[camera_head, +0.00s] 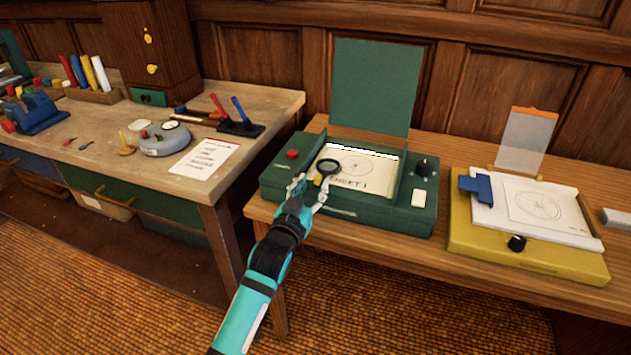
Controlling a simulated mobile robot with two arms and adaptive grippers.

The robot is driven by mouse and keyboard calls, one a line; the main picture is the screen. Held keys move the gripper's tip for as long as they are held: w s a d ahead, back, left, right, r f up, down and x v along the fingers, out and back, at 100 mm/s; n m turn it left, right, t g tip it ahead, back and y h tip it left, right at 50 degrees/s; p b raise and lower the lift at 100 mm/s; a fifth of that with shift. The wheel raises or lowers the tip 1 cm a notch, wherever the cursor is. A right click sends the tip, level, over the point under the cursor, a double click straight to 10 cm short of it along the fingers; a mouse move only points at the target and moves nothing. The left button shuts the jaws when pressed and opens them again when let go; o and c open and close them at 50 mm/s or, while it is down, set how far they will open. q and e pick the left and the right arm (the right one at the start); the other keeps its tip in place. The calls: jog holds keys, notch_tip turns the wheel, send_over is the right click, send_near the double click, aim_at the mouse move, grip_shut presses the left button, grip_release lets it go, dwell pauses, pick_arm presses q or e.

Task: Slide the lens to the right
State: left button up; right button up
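The lens (327,167) is a small round black-rimmed magnifier with a short dark handle. It sits over the left part of the white sheet (366,172) marked "SHEET 1" on the green drafting device (375,213). My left gripper (309,185) reaches in from below at the front left of this device. Its two fingers look spread apart, with the tips close to the lens's handle. Whether they touch it is too small to tell. My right gripper is not in view.
The green device has a raised green lid (373,87), a red button (292,154), a black knob (424,166) and a white switch (418,198). A yellow device (525,255) with a blue slider (476,187) stands to the right. A cluttered workbench (270,100) stands left.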

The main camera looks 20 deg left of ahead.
aim_at(321, 176)
pick_arm(q)
jog(key=shift+w, duration=1.45)
jog(key=shift+c, duration=0.3)
grip_shut()
